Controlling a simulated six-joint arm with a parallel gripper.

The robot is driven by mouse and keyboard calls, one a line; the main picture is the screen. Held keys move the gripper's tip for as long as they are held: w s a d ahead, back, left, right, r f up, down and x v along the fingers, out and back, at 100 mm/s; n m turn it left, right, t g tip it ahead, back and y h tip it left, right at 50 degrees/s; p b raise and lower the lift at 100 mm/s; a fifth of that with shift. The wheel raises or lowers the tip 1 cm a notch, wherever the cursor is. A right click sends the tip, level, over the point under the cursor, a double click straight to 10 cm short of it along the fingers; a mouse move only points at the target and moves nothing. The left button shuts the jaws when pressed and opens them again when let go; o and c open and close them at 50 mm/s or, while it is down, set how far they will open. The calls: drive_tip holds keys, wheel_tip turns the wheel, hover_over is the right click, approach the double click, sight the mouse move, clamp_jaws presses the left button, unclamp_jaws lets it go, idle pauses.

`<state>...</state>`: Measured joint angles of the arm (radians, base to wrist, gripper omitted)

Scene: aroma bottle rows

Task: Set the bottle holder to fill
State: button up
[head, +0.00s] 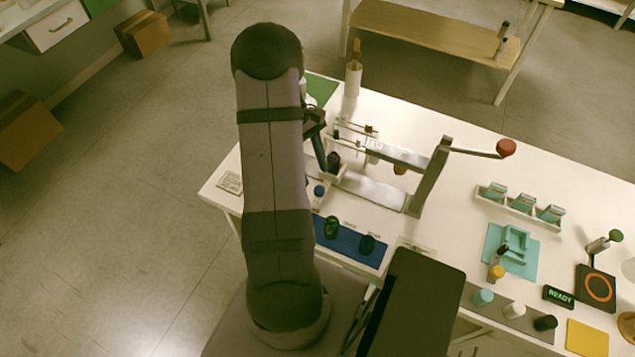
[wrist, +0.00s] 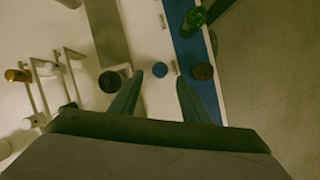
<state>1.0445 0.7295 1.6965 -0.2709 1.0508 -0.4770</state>
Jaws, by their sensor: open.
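My gripper (wrist: 159,84) is open, with its two dark fingers apart and nothing held between them. In the wrist view a blue round cap (wrist: 160,69) shows between and just beyond the fingertips; the height gap is unclear. A dark round bottle (wrist: 110,82) is beside the left finger, at the end of a metal rail (wrist: 107,30). In the head view the dark bottle (head: 333,162) stands on a small white piece that may be the bottle holder (head: 340,172). The blue cap (head: 319,191) is nearer the camera. My arm hides part of this area.
A blue mat (head: 350,250) bears a green bottle (head: 332,226) and a dark bottle (head: 367,243). A lever press with a red knob (head: 506,148) stands over the rail. Thin rods with a gold-coloured piece (wrist: 17,75) lie left of my gripper. Teal boxes (head: 523,203) are rightward.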

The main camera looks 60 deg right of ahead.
sight(318, 189)
drive_tip(key=shift+p+x, duration=0.6)
drive_tip(key=shift+x, duration=2.25)
drive_tip(key=shift+c, duration=0.4)
clamp_jaws()
drive_tip(key=shift+w, duration=0.1)
